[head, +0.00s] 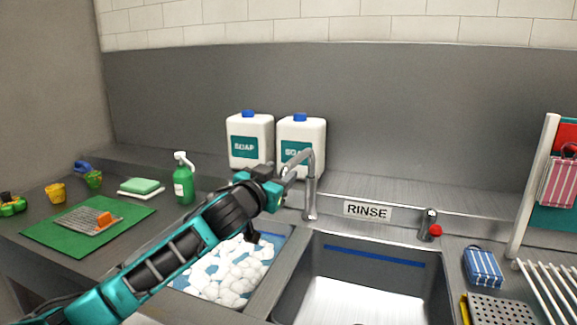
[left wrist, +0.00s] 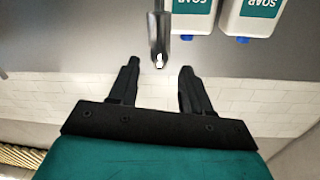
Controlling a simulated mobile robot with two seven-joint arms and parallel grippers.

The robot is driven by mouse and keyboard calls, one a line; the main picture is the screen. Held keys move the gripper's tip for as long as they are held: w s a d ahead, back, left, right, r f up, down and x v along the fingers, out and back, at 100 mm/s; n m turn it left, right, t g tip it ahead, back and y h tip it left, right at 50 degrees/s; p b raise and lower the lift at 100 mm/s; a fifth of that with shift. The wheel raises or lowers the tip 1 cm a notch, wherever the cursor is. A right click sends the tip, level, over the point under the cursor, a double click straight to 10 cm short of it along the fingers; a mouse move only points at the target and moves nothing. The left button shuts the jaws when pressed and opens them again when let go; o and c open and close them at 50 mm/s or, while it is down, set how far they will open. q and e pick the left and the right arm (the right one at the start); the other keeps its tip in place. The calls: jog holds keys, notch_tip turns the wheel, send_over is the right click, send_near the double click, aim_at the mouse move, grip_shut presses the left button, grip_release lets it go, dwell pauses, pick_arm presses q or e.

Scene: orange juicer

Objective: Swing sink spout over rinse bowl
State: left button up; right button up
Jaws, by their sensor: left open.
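The grey metal sink spout (head: 311,190) rises from the ledge behind the divider between the two basins. Its curved top bends toward the left and front, toward my gripper. The rinse bowl (head: 350,298) is the empty basin at the right, below the RINSE label. My left gripper (head: 284,183) is beside the spout's outer end. In the left wrist view, the spout's tip (left wrist: 160,55) shows just ahead of and between the two open fingers (left wrist: 158,72). No contact is visible there. My right gripper is not in view.
The left basin holds white foam (head: 225,276). Two soap jugs (head: 250,140) stand behind the spout. A green spray bottle (head: 183,182) stands at left. A tap knob with a red end (head: 430,226) and a striped blue box (head: 483,267) are at right.

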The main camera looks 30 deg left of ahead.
pick_arm(q)
jog(key=shift+w+a, duration=0.2)
jog(key=shift+w, duration=1.15)
jog(key=shift+w+a, duration=0.2)
jog(key=shift+w, duration=1.1)
jog(key=shift+c, duration=0.5)
grip_shut()
